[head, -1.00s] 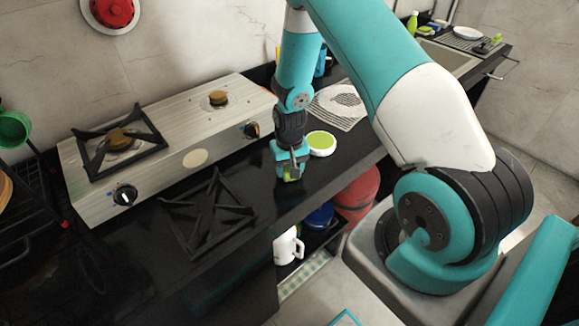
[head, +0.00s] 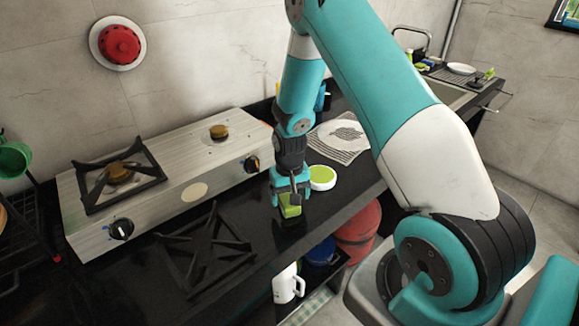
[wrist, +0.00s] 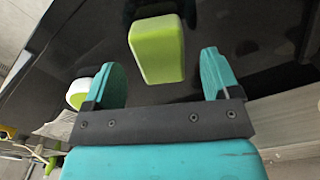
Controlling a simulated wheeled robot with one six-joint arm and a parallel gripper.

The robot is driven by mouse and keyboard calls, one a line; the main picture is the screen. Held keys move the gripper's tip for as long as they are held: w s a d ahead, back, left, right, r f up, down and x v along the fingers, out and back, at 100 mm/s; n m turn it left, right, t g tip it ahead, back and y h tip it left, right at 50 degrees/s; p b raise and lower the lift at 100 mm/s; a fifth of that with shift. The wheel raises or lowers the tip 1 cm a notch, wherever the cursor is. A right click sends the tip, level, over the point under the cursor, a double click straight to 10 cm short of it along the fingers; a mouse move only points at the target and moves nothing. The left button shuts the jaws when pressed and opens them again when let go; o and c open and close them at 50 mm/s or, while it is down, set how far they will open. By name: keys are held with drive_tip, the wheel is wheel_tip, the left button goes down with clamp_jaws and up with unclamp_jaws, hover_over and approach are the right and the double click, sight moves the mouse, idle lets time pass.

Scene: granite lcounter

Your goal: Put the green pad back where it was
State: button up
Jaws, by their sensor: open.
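The green pad (head: 290,207) is a small block with a pale yellow-green face and bright green sides. It is at the black counter's front edge strip, right below my gripper (head: 290,192). In the wrist view the pad (wrist: 157,50) lies between and slightly beyond the two teal fingertips, with dark gaps on both sides. My gripper (wrist: 162,72) is open and not clamped on it. Whether the pad's underside rests flat on the counter is hard to tell.
A white round container with a green top (head: 321,178) stands just right of my gripper. A stove (head: 190,190) with a burner grate is behind left, and a loose black grate (head: 205,250) lies left. A mat (head: 340,138) is behind. The counter's front edge is close.

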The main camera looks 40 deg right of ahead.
wheel_tip(320, 180, up, 14)
drive_tip(key=b, duration=0.1)
drive_tip(key=shift+b, duration=0.35)
drive_tip(key=s+a+r+n+y, duration=0.1)
drive_tip(key=s+a+r+n, duration=0.1)
drive_tip(key=s+a+r, duration=0.3)
drive_tip(key=s+a+r+n+y, duration=0.1)
drive_tip(key=a+r+n, duration=0.2)
drive_tip(key=a, duration=0.5)
drive_tip(key=s+a+r+n+y, duration=0.1)
drive_tip(key=s+a+r+n, duration=0.1)
drive_tip(key=s, duration=0.6)
drive_tip(key=s+a+r+n+y, duration=0.1)
drive_tip(key=s+a+r+n, duration=0.2)
drive_tip(key=s+a, duration=0.4)
drive_tip(key=shift+s+a+r+n, duration=0.25)
drive_tip(key=shift+s+n, duration=0.25)
drive_tip(key=shift+n, duration=0.2)
